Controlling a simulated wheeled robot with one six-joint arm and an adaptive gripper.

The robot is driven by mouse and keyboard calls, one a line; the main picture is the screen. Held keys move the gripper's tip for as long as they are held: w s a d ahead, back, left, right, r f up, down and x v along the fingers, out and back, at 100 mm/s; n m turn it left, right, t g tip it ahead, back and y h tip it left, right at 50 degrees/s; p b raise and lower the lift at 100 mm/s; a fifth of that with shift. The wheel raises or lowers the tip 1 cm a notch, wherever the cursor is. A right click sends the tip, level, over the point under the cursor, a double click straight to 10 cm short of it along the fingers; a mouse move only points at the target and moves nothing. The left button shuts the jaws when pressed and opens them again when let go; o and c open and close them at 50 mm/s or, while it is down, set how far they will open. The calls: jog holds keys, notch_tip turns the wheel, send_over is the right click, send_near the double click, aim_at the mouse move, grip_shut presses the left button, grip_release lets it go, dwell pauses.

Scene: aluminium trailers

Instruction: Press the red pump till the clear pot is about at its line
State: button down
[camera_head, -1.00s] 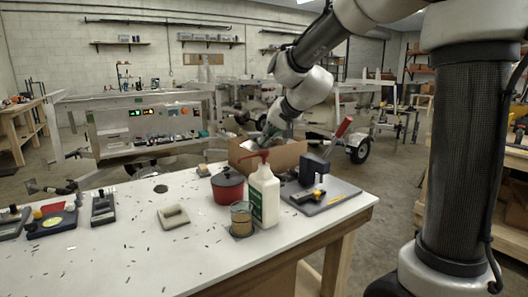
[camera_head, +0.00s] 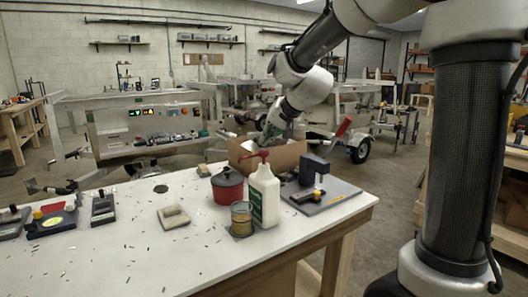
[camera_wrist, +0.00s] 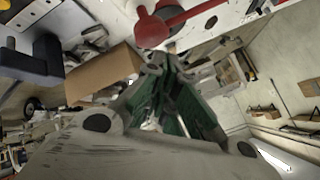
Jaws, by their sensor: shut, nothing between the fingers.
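The white bottle (camera_head: 265,196) stands upright on the bench with its red pump (camera_head: 257,155) on top, the spout pointing left. In the wrist view the red pump (camera_wrist: 152,31) shows just beyond the fingertips. My gripper (camera_head: 264,145) is shut and empty, right at the pump head; I cannot tell whether it touches. Its green-sided fingers (camera_wrist: 165,64) converge in the wrist view. The clear pot (camera_head: 241,219) stands left of the bottle, below the spout, and looks yellowish inside. Its line and exact level are too small to make out.
A dark red lidded pot (camera_head: 228,187) stands close behind the clear pot. A cardboard box (camera_head: 285,157) is behind the bottle. A grey board with a dark press (camera_head: 330,199) and red lever lies to the right. The bench's left front is mostly clear, with small scattered bits.

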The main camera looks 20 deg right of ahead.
jog(key=shift+f, duration=0.1)
jog(key=shift+f, duration=0.3)
jog(key=shift+f, duration=1.1)
dwell(1.1)
jog(key=shift+r, duration=1.45)
jog(key=shift+r, duration=0.1)
jog(key=shift+r, duration=2.45)
